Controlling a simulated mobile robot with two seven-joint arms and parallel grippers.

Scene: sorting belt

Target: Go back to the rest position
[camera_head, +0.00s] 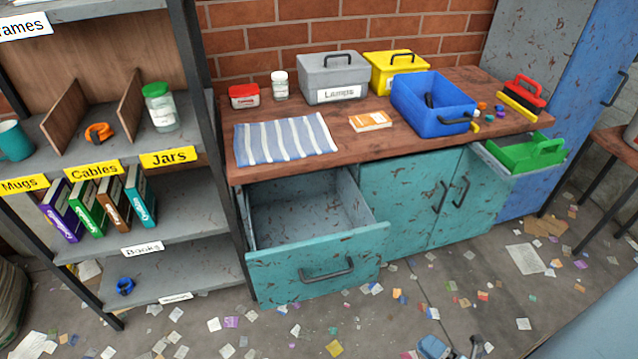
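A small part of my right gripper (462,350) shows at the bottom edge, low and in front of the workbench. Most of it is cut off, so I cannot tell whether it is open or shut. It is apart from the bench and the open drawer. My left gripper is not in view.
A teal drawer (318,262) stands pulled out below the wooden workbench (290,172). On the bench are a blue bin (425,107), a grey Lamps box (334,78), a yellow box (383,75) and a striped cloth (285,139). A labelled shelf (195,190) stands left. Paper scraps litter the floor.

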